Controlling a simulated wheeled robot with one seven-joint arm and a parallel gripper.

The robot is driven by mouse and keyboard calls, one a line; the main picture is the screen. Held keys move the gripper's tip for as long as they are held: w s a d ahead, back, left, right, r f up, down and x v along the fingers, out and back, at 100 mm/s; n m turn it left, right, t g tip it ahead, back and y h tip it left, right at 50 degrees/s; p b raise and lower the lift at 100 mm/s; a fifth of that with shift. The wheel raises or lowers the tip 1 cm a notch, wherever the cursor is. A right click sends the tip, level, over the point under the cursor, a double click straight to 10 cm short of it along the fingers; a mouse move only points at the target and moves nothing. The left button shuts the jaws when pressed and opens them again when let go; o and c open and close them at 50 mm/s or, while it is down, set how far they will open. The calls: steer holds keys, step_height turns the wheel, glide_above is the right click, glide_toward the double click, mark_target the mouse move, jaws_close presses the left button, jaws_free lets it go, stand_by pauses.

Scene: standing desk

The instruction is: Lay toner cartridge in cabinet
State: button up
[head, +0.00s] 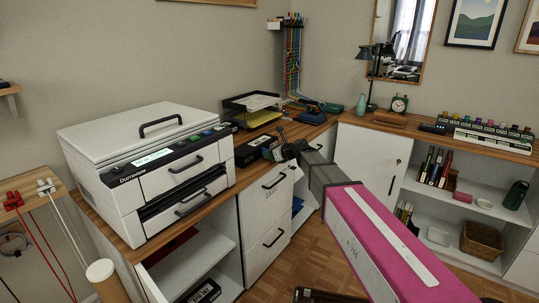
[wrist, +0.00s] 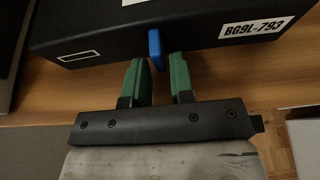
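The toner cartridge, a black box with a white label (wrist: 200,22) and a blue tab (wrist: 155,48), lies on the wooden desktop. It also shows in the head view (head: 254,151), just right of the printer. My gripper (wrist: 160,72) has two green fingers standing apart. The tab's near end is at the mouth of the gap, closer to the left finger; I cannot tell whether they touch. In the head view, my gripper (head: 284,147) is at the cartridge's right end. White cabinet units stand under the desk, with an open compartment (head: 205,245) below the printer.
A white printer (head: 150,165) stands left of the cartridge. A paper tray (head: 252,108) is behind it. Closed drawers (head: 265,200) are below. A closed white door (head: 365,165) and open shelves (head: 470,218) are at right. Wooden floor lies between.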

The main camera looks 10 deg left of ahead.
steer(key=shift+o, duration=0.6)
steer(key=shift+r, duration=0.1)
steer(key=shift+s+d+r, duration=0.1)
steer(key=shift+d, duration=0.05)
steer(key=v, duration=1.1)
steer(key=shift+s+d, duration=0.15)
steer(key=shift+d, duration=0.15)
steer(key=s+d+f+n+g+h, duration=0.1)
steer(key=s+d+f+n+h, duration=0.3)
steer(key=d, duration=0.7)
steer(key=s+d+f+n+g+h, duration=0.2)
steer(key=s+d+f+n+h, duration=0.2)
steer(key=s+d+f+n, duration=0.5)
steer(key=s+d+f+n+g+h, duration=0.2)
steer(key=s+d+f+n+h, duration=0.2)
steer(key=d, duration=1)
steer(key=s+f+n, duration=0.3)
steer(key=f+n, duration=0.2)
steer(key=f, duration=0.2)
steer(key=shift+s+f, duration=0.25)
steer(key=shift+f, duration=0.15)
steer(key=shift+d, duration=0.1)
